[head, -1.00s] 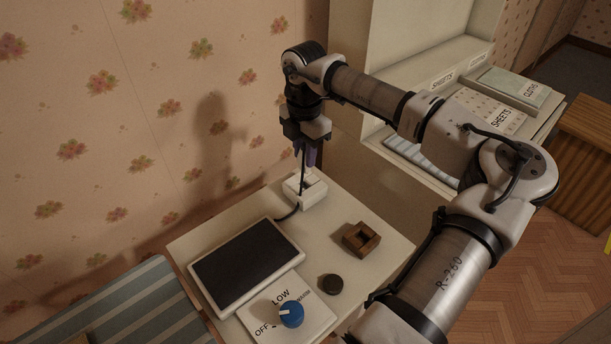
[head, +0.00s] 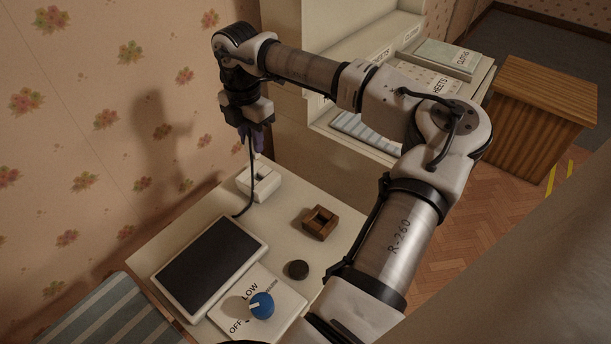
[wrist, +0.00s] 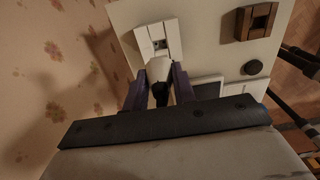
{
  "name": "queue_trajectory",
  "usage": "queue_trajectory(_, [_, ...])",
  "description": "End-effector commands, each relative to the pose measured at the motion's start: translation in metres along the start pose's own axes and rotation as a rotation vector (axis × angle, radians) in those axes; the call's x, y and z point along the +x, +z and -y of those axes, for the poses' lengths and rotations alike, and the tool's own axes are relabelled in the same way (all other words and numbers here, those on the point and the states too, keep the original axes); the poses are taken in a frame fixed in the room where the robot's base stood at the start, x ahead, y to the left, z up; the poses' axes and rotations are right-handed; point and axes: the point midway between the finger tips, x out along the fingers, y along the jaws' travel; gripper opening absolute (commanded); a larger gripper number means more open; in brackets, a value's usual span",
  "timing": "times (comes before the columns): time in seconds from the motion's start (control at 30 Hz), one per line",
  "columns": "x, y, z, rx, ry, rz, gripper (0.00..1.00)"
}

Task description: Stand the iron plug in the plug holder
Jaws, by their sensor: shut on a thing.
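My gripper (head: 258,142) points down above the white socket block (head: 262,186) at the table's back corner. In the wrist view its two purple fingers (wrist: 159,82) are shut on the pale iron plug (wrist: 158,68). A black cord hangs from the plug beside the block. The plug appears just above the block, whose slotted top shows in the wrist view (wrist: 154,32); the exact gap is hard to tell. The plug holder, seemingly the small brown wooden block with a square opening (head: 320,223), stands empty to the right, nearer the front.
A dark-topped flat plate (head: 210,264) lies left of the holder. A blue knob (head: 262,305) on a marked panel and a dark round disc (head: 298,269) sit in front. Shelves with linens (head: 368,132) stand behind right. White tabletop is clear around the holder.

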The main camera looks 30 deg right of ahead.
Motion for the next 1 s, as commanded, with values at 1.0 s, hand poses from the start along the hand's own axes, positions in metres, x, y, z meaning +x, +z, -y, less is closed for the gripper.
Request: queue_trajectory(1.0, [0.002, 0.001, 0.017, 0.002, 0.0, 0.0, 0.0])
